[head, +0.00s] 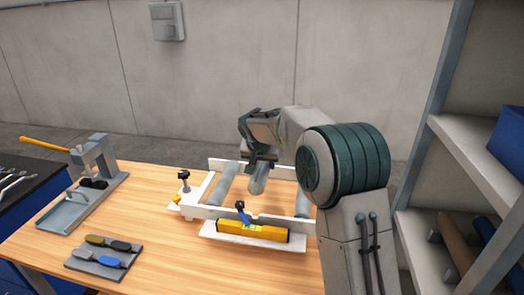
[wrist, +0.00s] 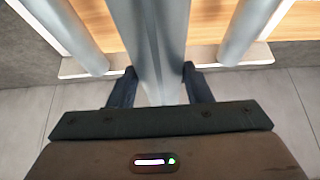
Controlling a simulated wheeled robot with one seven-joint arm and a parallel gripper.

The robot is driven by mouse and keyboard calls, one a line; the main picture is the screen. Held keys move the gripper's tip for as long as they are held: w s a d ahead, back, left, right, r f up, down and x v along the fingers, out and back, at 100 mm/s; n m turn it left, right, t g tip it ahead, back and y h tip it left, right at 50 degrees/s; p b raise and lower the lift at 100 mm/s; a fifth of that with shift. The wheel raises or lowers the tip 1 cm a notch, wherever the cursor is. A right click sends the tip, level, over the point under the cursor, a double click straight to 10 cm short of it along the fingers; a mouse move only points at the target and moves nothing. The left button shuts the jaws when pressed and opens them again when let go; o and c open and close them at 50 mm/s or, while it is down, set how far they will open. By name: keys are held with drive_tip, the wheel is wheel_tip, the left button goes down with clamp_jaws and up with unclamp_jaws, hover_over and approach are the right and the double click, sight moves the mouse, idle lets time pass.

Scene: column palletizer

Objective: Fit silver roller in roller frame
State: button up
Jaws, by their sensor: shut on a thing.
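My gripper (wrist: 159,78) is shut on the silver roller (wrist: 150,35), one finger on each side of it in the wrist view. In the head view the held roller (head: 259,179) hangs below my gripper (head: 262,158), over the gap in the white roller frame (head: 213,211). The roller's far end shows rounded; whether it touches the frame cannot be told. Two other grey rollers lie in the frame, one on the left (head: 222,184) and one on the right (head: 303,199). My arm hides part of the frame's right side.
A grey vise-like fixture (head: 92,160) and a tray of brushes (head: 100,252) are at the left. A shelf (head: 470,150) stands at the right. Bare wooden tabletop (head: 165,240) lies between.

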drive_tip(key=shift+w+r, duration=0.1)
drive_tip(key=shift+w, duration=0.25)
drive_tip(key=shift+w+d, duration=0.1)
drive_tip(key=shift+d, duration=0.05)
drive_tip(key=shift+f+b, duration=0.6)
drive_tip(key=shift+f, duration=0.35)
drive_tip(key=shift+f+b, duration=1.25)
drive_tip(key=shift+f, duration=1.25)
drive_tip(key=shift+s+a+r, duration=0.2)
drive_tip(key=shift+s, duration=0.15)
drive_tip(key=shift+f+b, duration=0.2)
drive_tip(key=shift+b, duration=0.3)
drive_tip(key=shift+f+b, duration=0.35)
drive_tip(key=shift+f+b, duration=1.05)
